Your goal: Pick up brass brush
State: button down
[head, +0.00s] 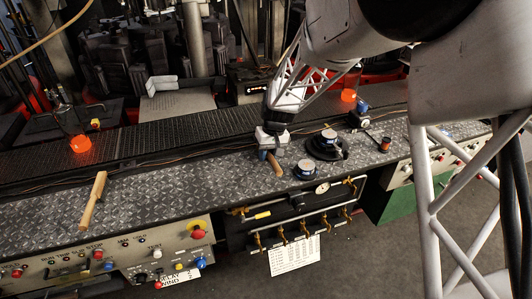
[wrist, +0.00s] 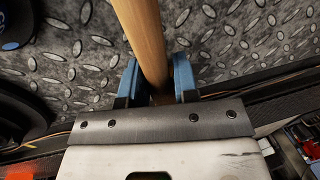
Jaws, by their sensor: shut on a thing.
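My gripper (head: 268,151) is over the middle of the tread-plate bench, pointing down. In the wrist view its two blue fingers (wrist: 157,75) are shut on a round wooden handle (wrist: 141,30), one finger on each side. I take this to be the brass brush; its bristles are not visible. In the head view a short end of the wooden handle (head: 275,165) shows just below the fingers, close over the plate. I cannot tell whether it touches the plate.
Another wooden-handled tool (head: 93,200) lies on the bench at the left. Round dark-and-blue parts (head: 306,169) stand right of my gripper. A control panel (head: 150,258) and brass valves (head: 281,236) are below the front edge.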

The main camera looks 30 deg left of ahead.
jog(key=shift+r, duration=0.85)
notch_tip(320, 180, up, 2)
jog(key=shift+r, duration=0.1)
jog(key=s+d+r, duration=0.1)
jog(key=s+d, duration=0.9)
jog(key=s, duration=0.2)
jog(key=shift+s, duration=0.2)
jog(key=shift+d, duration=0.1)
